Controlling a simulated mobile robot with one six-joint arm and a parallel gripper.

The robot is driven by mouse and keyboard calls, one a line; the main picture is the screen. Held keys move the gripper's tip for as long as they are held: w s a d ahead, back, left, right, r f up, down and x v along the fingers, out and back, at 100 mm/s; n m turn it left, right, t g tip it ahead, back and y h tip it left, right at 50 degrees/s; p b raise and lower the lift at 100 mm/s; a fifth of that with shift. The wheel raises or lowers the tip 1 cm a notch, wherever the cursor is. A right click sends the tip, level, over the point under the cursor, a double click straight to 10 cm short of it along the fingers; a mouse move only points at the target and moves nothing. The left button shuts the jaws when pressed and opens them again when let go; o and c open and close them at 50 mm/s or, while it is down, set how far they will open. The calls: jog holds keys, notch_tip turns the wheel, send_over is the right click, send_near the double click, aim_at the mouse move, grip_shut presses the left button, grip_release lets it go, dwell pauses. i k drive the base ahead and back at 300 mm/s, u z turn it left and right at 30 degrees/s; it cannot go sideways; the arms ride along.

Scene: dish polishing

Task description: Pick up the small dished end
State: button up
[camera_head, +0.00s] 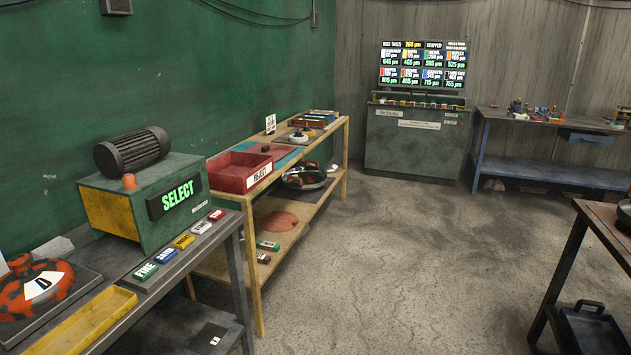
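A patchy orange-and-black domed piece (38,288) with a white "D" label and a knob on top sits on a dark plate at the lower left. A round, shiny dish (312,181) with orange-brown patches lies on the lower shelf of the wooden bench. A dark round piece (625,212) is cut off at the right edge, on the right table. I cannot tell which of these is the small dished end. My gripper is not in view.
A green SELECT machine (150,205) and a yellow tray (85,322) share the left bench. A red REJECT bin (238,170) is on the wooden bench. A screen (423,66) stands at the back. A black tray (592,330) is low at right. The middle floor is clear.

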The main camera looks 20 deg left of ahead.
aim_at(30, 289)
jog(key=i, duration=0.15)
jog(key=z, duration=0.85)
jog(key=k, duration=0.15)
jog(key=u, duration=2.9)
jog(key=k, duration=0.2)
jog(key=u, duration=1.9)
jog(key=i, duration=0.25)
jog(key=z, duration=0.05)
